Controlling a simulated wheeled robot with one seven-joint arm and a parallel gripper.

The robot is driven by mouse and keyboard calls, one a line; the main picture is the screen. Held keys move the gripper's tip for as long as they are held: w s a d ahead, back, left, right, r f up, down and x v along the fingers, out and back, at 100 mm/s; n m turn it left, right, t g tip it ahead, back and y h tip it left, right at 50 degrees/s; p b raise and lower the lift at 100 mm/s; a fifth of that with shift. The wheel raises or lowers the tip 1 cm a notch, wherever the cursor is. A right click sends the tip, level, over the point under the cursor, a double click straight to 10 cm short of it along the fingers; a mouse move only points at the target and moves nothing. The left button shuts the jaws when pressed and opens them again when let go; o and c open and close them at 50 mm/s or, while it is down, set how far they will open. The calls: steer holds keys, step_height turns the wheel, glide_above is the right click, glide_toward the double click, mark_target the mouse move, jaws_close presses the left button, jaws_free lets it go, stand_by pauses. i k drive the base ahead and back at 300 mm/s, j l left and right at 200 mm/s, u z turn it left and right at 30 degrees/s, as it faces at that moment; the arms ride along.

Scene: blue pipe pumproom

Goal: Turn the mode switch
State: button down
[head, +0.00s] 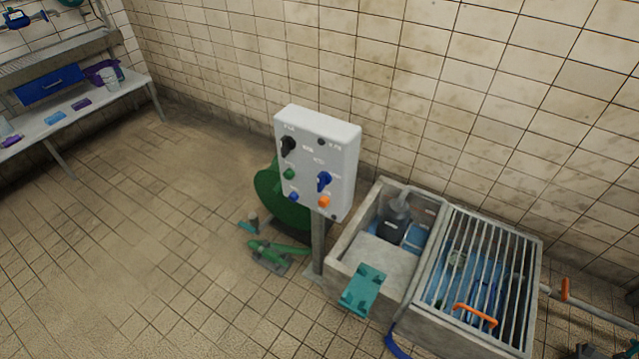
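A white control box (332,147) stands on a grey post (318,245) in the middle of the head view, its front facing me at a slant. A black rotary knob (288,145) is at its upper left and a blue rotary knob (324,180) at its lower right. The labels are too small to read, so I cannot tell which knob is the mode switch. Below the black knob are a green button (289,173) and a blue button (294,196). An orange button (324,202) is below the blue knob. My gripper is not in view.
A concrete basin (345,252) with a metal grate (470,270) is right of the post. A teal block (363,290) is at its front edge. Green machinery (271,196) is behind the box. A bench (125,88) stands far left. Tiled floor at left is clear.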

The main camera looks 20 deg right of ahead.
mark_target(323, 178)
steer(key=i+j+u, duration=0.1)
steer(key=i+j, duration=0.75)
